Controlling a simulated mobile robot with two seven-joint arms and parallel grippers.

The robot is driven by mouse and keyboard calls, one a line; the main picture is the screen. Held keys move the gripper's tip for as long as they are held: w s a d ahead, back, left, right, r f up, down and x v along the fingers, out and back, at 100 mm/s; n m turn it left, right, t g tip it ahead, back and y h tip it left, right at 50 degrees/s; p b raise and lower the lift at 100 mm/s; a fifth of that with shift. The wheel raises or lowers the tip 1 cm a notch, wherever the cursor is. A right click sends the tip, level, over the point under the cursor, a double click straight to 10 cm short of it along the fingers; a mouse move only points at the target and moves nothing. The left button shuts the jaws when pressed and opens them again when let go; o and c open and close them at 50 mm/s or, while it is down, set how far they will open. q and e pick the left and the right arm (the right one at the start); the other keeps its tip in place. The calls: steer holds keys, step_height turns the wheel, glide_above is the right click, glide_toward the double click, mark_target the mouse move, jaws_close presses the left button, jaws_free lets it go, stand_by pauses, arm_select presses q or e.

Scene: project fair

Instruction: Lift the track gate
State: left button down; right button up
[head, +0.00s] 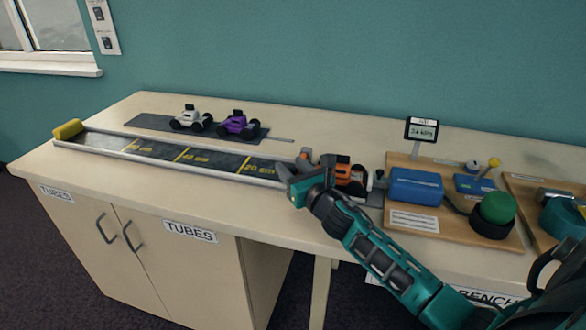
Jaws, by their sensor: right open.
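The track (180,153) runs along the bench, a dark strip with yellow distance marks and pale side rails. An orange toy car (349,176) stands at its right end. My right gripper (284,178) is open at the near rail, just left of the car, with its fingers pointing left. It partly covers this end of the track. A small grey and orange part (306,156) shows just behind the gripper. I cannot tell clearly whether it is the gate, which is otherwise hidden. My left gripper is out of view.
A yellow block (68,130) closes the track's far left end. A white car (190,120) and a purple car (238,125) stand on a dark mat behind. Right of the track, a wooden board (452,228) holds a blue box (416,186) and a green button (497,207).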

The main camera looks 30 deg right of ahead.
jaws_close()
stand_by(0.3)
stand_by(0.5)
